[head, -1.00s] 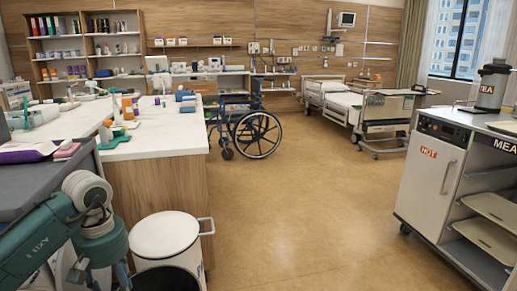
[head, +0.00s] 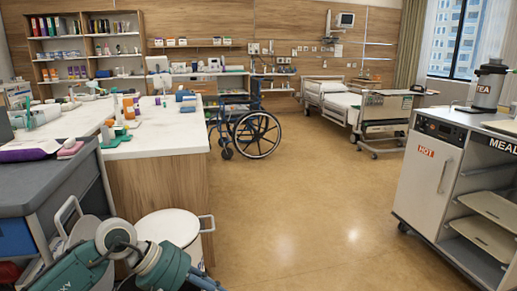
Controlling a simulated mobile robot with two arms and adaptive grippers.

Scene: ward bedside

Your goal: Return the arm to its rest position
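Part of one of my arms, green and light grey, shows at the bottom left of the head view, low beside the grey cart (head: 40,180) and in front of the white bin (head: 172,230). Its gripper is outside the picture. My other arm and its gripper are not in view either. No object is seen held.
A white counter (head: 165,145) with bottles and supplies stands at the left. A meal cart (head: 428,165) with a tea urn (head: 487,85) stands right. The middle floor (head: 310,205) is clear.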

